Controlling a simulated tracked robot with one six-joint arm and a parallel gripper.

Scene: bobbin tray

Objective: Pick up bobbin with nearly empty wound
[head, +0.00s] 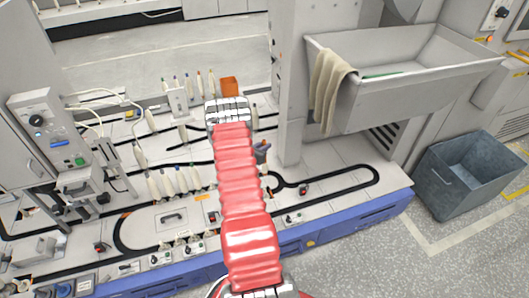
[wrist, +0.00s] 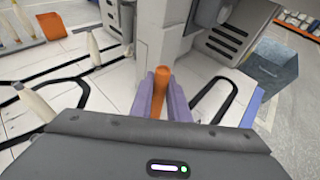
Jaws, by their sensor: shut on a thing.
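My gripper (wrist: 161,100) has purple-grey fingers and is shut on an orange bobbin (wrist: 160,90), which stands upright between them and shows no clear yarn winding. In the head view my gripper (head: 262,153) is partly hidden behind my red-sleeved arm, over the white machine deck; only a small bit of orange shows there. Several bobbins wound with pale yarn (head: 168,184) stand in a row on the deck to the left of my arm. More pale bobbins (wrist: 94,48) stand at the left of the wrist view.
Black tracks loop across the deck. A grey column (head: 289,100) rises close behind my gripper. A grey trough (head: 420,85) with a beige cloth (head: 327,88) hangs at the right. A blue-grey bin (head: 465,185) stands on the floor. An orange box (head: 229,86) sits at the back.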

